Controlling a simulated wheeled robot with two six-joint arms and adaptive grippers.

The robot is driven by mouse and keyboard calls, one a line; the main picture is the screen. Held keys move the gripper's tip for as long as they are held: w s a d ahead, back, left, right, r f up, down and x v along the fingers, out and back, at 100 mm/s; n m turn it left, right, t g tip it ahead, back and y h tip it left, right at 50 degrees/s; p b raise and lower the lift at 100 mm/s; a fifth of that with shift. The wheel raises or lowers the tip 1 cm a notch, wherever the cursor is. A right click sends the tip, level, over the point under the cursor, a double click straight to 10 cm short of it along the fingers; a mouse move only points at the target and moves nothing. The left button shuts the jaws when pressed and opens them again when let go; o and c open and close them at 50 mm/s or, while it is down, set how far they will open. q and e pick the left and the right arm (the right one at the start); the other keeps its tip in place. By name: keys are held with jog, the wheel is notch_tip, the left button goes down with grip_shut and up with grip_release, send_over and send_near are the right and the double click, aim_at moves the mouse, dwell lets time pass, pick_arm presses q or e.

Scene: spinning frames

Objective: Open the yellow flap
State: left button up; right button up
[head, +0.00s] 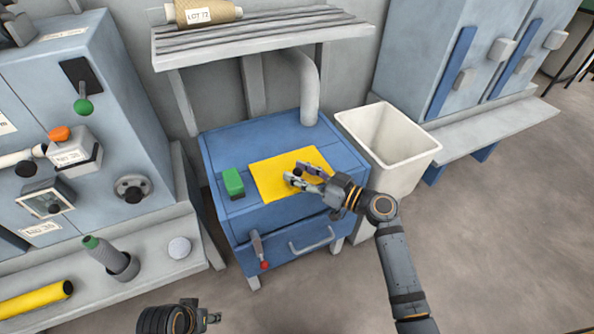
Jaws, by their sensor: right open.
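The yellow flap (268,180) lies flat on the top of the blue cabinet (225,150), and looks closed. A small dark spot, perhaps its knob, shows near the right gripper's fingertips. My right gripper (303,176) is open, with its fingers over the right part of the flap and partly hiding it. I cannot tell whether the fingers touch the flap. My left gripper (212,318) is at the bottom edge, far from the flap and in front of the grey machine; its fingers are too small to read.
A green block (233,183) sits left of the flap. A red-tipped lever (258,250) and a handle (312,240) are on the cabinet's front. A white bin (400,165) stands to its right. A slatted shelf (260,35) and a grey pipe (308,90) are behind.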

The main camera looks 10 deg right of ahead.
jog(key=shift+w+a, duration=0.2)
jog(key=shift+a, duration=0.15)
grip_shut()
